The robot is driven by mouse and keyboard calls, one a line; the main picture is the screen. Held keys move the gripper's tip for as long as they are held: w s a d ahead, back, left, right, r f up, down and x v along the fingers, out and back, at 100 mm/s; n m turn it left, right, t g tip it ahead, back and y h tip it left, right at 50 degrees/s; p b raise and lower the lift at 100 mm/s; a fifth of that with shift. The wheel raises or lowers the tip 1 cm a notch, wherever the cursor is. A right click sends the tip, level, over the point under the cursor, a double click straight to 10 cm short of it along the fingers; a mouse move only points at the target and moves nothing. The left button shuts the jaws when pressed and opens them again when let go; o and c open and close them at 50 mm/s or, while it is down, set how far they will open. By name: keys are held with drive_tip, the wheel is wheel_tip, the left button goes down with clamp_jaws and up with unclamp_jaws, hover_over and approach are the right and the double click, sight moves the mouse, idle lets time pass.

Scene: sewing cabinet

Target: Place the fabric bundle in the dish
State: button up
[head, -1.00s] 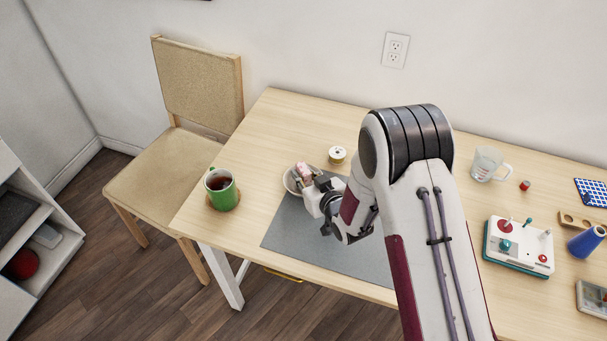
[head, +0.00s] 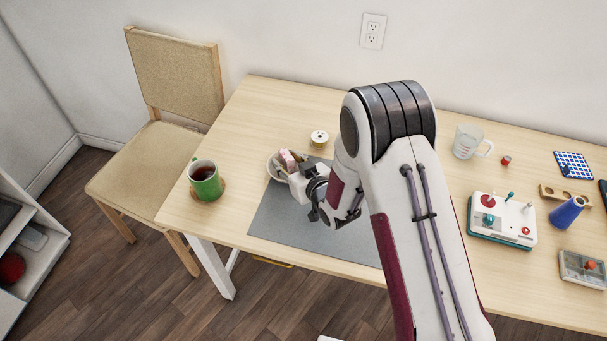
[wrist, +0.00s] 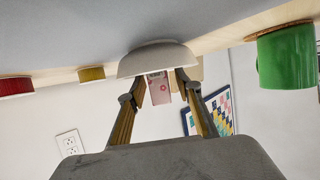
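The fabric bundle (head: 287,160), pink with a pattern, is at the small pale dish (head: 271,171) on the far-left part of the grey mat. My gripper (head: 292,160) reaches over the dish from the right, with its fingers on either side of the bundle. In the wrist view the dish (wrist: 157,60) shows beyond the fingertips, and the bundle (wrist: 158,90) stands up from it between the fingers. A narrow gap shows beside the bundle, so my gripper (wrist: 160,80) looks open around it. The dish wall hides the bundle's lower end.
A green mug (head: 206,184) stands on a coaster left of the dish. A thread spool (head: 319,138) is behind it. A measuring cup (head: 468,142), a control box (head: 502,222) and a blue cone (head: 567,212) stand to the right. The grey mat (head: 290,235) is clear in front.

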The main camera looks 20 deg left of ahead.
drive_tip(key=shift+v, duration=5.55)
drive_tip(key=d+r+m+h, duration=0.4)
drive_tip(key=d+r+h, duration=0.3)
drive_tip(key=d+r, duration=1.2)
drive_tip(key=s+d+r+m+g, duration=0.1)
drive_tip(key=s+d, duration=0.3)
drive_tip(key=s, duration=0.4)
drive_tip(key=s+d+r+m+g+h, duration=0.1)
drive_tip(key=s+d+r+m, duration=0.1)
drive_tip(key=s, duration=0.7)
drive_tip(key=s+d+r+m+g+h, duration=0.1)
drive_tip(key=s+d+r+m, duration=0.1)
drive_tip(key=s+d, duration=0.5)
drive_tip(key=shift+s+r+g, duration=0.4)
drive_tip(key=shift+s+r, duration=0.2)
drive_tip(key=shift+s, duration=0.1)
